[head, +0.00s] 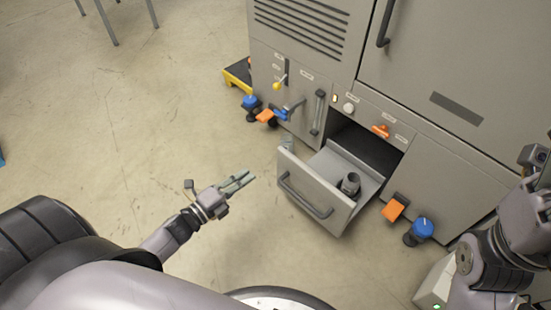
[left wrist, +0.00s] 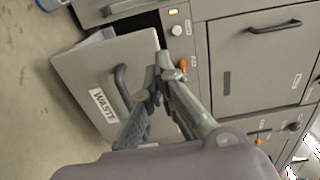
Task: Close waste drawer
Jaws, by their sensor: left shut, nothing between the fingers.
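The waste drawer (head: 317,192) stands pulled out of the grey machine in the head view, with its dark bar handle (head: 304,197) on the front. A dark cylindrical piece (head: 350,184) lies inside it. In the left wrist view the drawer front (left wrist: 88,72) carries a label reading WASTE and the handle (left wrist: 122,86) shows beside my fingers. My left gripper (head: 247,180) is shut and empty, left of the drawer front in the head view and apart from it. It also shows in the left wrist view (left wrist: 163,72). My right arm is at the right edge; its fingers are not seen.
The grey machine (head: 447,61) fills the back right.

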